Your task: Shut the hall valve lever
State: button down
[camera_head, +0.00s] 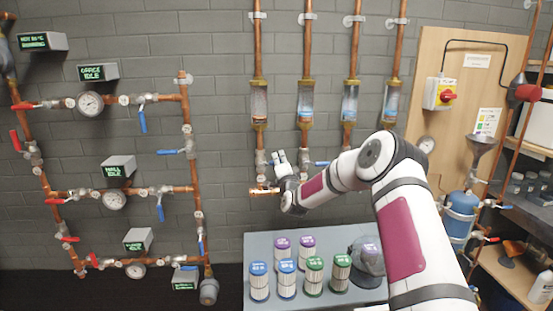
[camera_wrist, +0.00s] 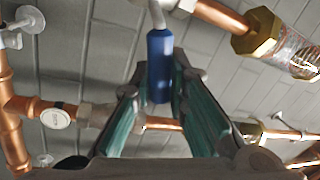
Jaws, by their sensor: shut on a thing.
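A display reading HALL IDLE (camera_head: 118,165) hangs on the left pipework, above a round gauge (camera_head: 114,200). On that row, a blue lever (camera_head: 160,212) points down, and a red lever (camera_head: 54,201) lies at the left end. My gripper (camera_head: 280,172) is well right of that row, by the pipe under the leftmost sight glass (camera_head: 259,102). In the wrist view, a blue lever handle (camera_wrist: 160,65) stands between my gripper's fingers (camera_wrist: 160,90), which are shut on it. That lever is hidden in the head view, and no label on it is readable.
Copper pipes with several sight glasses run down the wall; another blue lever (camera_head: 322,163) is close right of my gripper. A grey table (camera_head: 256,240) with several filter cartridges stands below.

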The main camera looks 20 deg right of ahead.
jog(key=shift+d+f+m+h+b, duration=0.1)
jog(key=shift+f+m+h+b, duration=0.15)
jog(key=shift+f+m, duration=0.4)
jog(key=shift+d+f+m+h+b, duration=0.1)
jog(key=shift+f+m+h, duration=0.15)
jog(key=shift+m, duration=0.7)
jog(key=shift+d+f+m+h+b, duration=0.1)
jog(key=shift+f+m+h+b, duration=0.1)
jog(key=shift+f+m, duration=0.45)
jog(key=shift+m, duration=0.25)
jog(key=c, duration=1.6)
grip_release()
jog(key=shift+o, duration=0.2)
jog(key=shift+a+r, duration=0.1)
jog(key=shift+r, duration=0.05)
jog(key=shift+s, duration=0.1)
jog(key=v, duration=1.2)
